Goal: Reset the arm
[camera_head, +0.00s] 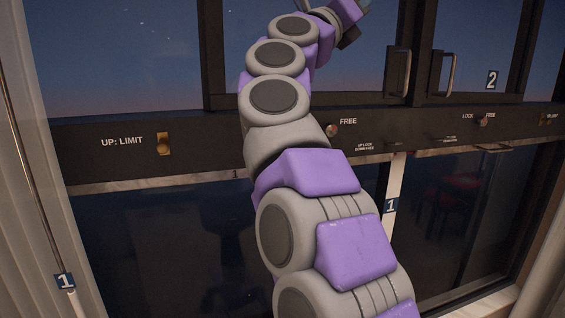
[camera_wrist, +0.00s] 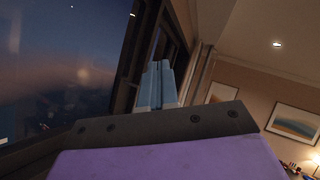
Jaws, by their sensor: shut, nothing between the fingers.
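My arm, grey with purple covers, rises through the middle of the head view and bends to the upper right. My gripper shows only in part at the top edge of that view (camera_head: 358,8), in front of the upper window. In the wrist view my gripper's pale blue fingers (camera_wrist: 158,84) stand side by side, closed together, with nothing held between them. The fingers point up beside the dark window frame and appear clear of it.
A dark window panel with a switch (camera_head: 164,143) marked "UP: LIMIT" and a knob (camera_head: 332,131) marked "FREE" lies behind my arm. Window handles (camera_head: 397,72) stick out at upper right. In the wrist view, framed pictures (camera_wrist: 295,122) hang on the right wall.

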